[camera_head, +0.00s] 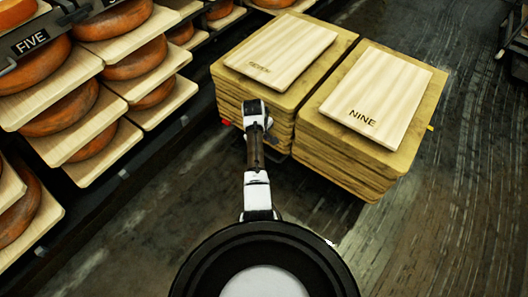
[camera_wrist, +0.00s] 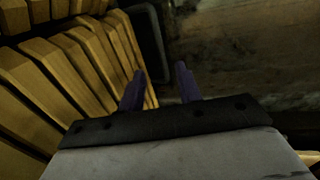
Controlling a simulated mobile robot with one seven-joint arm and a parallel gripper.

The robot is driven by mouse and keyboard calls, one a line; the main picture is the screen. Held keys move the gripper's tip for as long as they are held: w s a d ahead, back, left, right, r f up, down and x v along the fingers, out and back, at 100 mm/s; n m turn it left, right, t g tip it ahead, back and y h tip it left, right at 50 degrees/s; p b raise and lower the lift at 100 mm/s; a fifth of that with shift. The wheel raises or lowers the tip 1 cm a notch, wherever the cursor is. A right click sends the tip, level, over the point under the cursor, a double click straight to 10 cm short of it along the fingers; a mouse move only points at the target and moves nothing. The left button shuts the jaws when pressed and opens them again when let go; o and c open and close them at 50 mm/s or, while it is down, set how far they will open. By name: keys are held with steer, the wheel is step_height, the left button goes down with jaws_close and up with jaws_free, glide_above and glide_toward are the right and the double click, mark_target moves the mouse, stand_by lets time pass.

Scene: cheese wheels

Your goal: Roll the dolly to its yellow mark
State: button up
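The dolly's load shows in the head view as two stacks of wooden boards side by side, a left stack (camera_head: 262,112) and a right stack (camera_head: 345,160). A pale board marked NINE (camera_head: 378,95) lies on the right stack; another pale board (camera_head: 281,50) lies on the left one. The dolly itself is mostly hidden under them. In the wrist view, my gripper (camera_wrist: 160,72) is open, with nothing visible between its fingers, beside the board edges (camera_wrist: 75,65). A dark frame (camera_wrist: 150,42) stands just ahead of it, possibly part of the dolly.
Shelves with orange cheese wheels (camera_head: 60,107) on boards line the left, with a sign reading FIVE (camera_head: 33,41). More shelving (camera_head: 515,45) shows at the far right edge. The dark, streaked floor (camera_head: 450,210) is clear to the right of the stacks.

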steer(key=f+b, duration=0.1)
steer(key=f, duration=0.2)
steer(key=w+f+b, duration=0.1)
steer(key=f, duration=0.3)
steer(key=d+f+b, duration=0.1)
steer(key=f, duration=0.2)
steer(key=shift+w+d+f, duration=0.1)
steer(key=shift+w+f, duration=0.2)
steer(key=shift+w, duration=0.1)
jaws_close()
